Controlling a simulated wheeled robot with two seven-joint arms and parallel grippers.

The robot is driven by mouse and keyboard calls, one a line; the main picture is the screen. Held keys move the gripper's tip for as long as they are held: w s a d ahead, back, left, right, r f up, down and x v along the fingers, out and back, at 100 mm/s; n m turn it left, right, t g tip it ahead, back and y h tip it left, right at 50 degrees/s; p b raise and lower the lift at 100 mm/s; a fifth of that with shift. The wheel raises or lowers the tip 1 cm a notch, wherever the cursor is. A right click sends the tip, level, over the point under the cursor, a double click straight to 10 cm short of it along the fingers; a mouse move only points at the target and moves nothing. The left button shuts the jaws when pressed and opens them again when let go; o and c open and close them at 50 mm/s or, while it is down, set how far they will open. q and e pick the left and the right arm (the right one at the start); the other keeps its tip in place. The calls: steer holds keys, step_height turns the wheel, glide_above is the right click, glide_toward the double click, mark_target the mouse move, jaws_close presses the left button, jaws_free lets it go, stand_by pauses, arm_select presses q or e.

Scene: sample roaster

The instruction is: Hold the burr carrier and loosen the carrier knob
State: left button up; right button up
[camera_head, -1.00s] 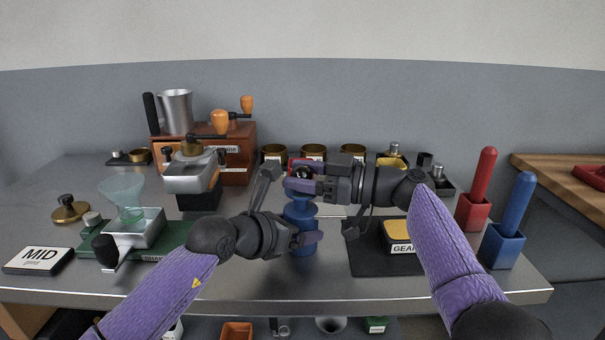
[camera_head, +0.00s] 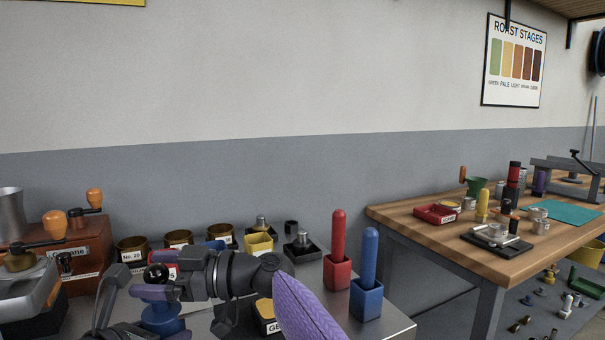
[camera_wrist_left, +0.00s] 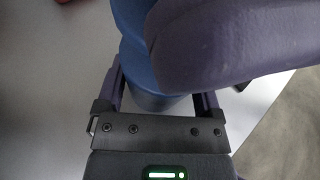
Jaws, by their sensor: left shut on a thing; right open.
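The burr carrier (camera_head: 163,318) is a blue round body at the lower left of the head view. A black round carrier knob (camera_head: 156,274) sits on its top. The blue carrier also fills the upper middle of the left wrist view (camera_wrist_left: 140,62). My left gripper (camera_wrist_left: 158,92) is shut on the carrier, with a finger on either side; a large purple part covers the carrier's right side there. My right gripper (camera_head: 157,287) is open at the knob, its purple fingers around it; contact is unclear. The head view's bottom edge cuts off the carrier's lower part.
Brass cups (camera_head: 178,238) and a yellow box (camera_head: 260,244) stand behind my right gripper. A red holder (camera_head: 338,270) and a blue holder (camera_head: 367,297) stand at the bench's right end. A wooden grinder (camera_head: 85,255) stands left. A wooden table (camera_head: 400,212) is farther right.

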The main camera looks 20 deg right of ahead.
steer(key=m+t+h, duration=0.1)
steer(key=m+t, duration=0.1)
steer(key=t, duration=0.1)
steer(key=shift+s+a+f+h, duration=0.1)
steer(key=shift+s+f+h, duration=0.1)
steer(key=shift+h, duration=0.2)
steer(key=m+t+h, duration=0.2)
steer(key=t, duration=0.1)
steer(key=shift+a+r+m+h, duration=0.2)
steer(key=shift+a+m+h, duration=0.05)
steer(key=shift+m+h, duration=0.15)
steer(key=shift+m+t+h, duration=1)
steer(key=shift+h, duration=0.1)
steer(key=shift+s+d+m+t+h, duration=0.1)
steer(key=shift+d+m+t+h, duration=0.15)
steer(key=shift+m+h, duration=0.4)
steer(key=v, duration=1.2)
steer(key=w+d+r+m+t+h, duration=0.2)
steer(key=w+d+r, duration=0.3)
steer(key=d+r, duration=0.3)
steer(key=w+d+r+m+t+h, duration=0.2)
steer(key=w+d+r+t+h, duration=0.2)
steer(key=d+r, duration=0.4)
steer(key=w+d+t, duration=0.1)
steer(key=w+d, duration=0.1)
steer(key=d, duration=0.4)
steer(key=shift+w+d+r+m, duration=0.15)
steer(key=shift+m, duration=0.2)
steer(key=shift+t, duration=0.25)
